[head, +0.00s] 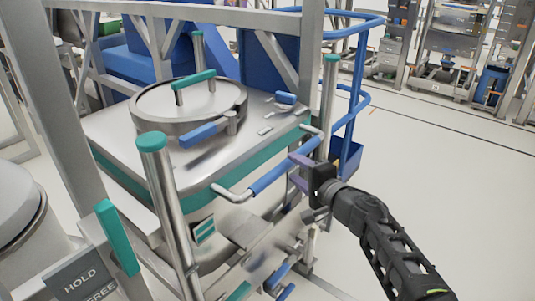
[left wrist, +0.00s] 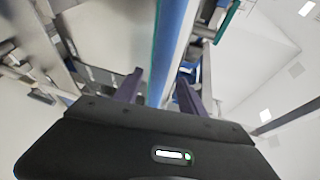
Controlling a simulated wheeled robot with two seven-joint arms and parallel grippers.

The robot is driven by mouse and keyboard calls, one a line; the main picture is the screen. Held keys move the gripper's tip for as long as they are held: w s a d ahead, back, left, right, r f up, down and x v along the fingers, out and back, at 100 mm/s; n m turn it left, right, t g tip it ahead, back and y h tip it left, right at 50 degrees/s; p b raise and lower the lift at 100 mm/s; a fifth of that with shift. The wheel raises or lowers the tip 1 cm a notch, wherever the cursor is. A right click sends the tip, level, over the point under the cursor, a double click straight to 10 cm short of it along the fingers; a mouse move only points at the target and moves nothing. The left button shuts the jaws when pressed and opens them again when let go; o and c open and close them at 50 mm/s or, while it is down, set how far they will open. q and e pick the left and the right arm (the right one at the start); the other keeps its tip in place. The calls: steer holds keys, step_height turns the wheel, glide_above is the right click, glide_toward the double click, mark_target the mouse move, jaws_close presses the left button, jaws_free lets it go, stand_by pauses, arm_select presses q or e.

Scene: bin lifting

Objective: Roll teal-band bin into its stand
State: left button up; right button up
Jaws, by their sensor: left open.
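The teal-band bin (head: 205,195) is a large steel vessel with a teal stripe, a round lid (head: 190,95) and teal-capped posts. A blue-sleeved handle bar (head: 272,177) sticks out from its front side. My left gripper (head: 297,172) is open at the right end of this bar. In the left wrist view, a blue-and-white bar (left wrist: 173,50) runs between the two purple fingers (left wrist: 157,92); I cannot tell whether they touch it. A grey steel frame (head: 225,16) with diagonal braces stands behind the bin; whether it is the stand is unclear. My right gripper is not in view.
A blue tubular rail (head: 362,60) rises right behind my gripper, with a blue box (head: 345,158) below it. A HOLD/FREE sign (head: 85,282) and a pale drum (head: 20,210) are at the left. Open pale floor (head: 450,190) lies to the right; shelves stand far back.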

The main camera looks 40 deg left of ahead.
arm_select(q)
steer(key=shift+s+d+r+n, duration=0.15)
steer(key=shift+s+d+n, duration=0.05)
steer(key=shift+s+n, duration=0.1)
steer(key=shift+w+a+f, duration=0.15)
steer(key=shift+w+f, duration=0.05)
steer(key=x, duration=0.7)
steer(key=shift+w+a, duration=0.15)
steer(key=shift+a, duration=0.15)
jaws_close()
steer(key=shift+f, duration=0.1)
stand_by(0.9)
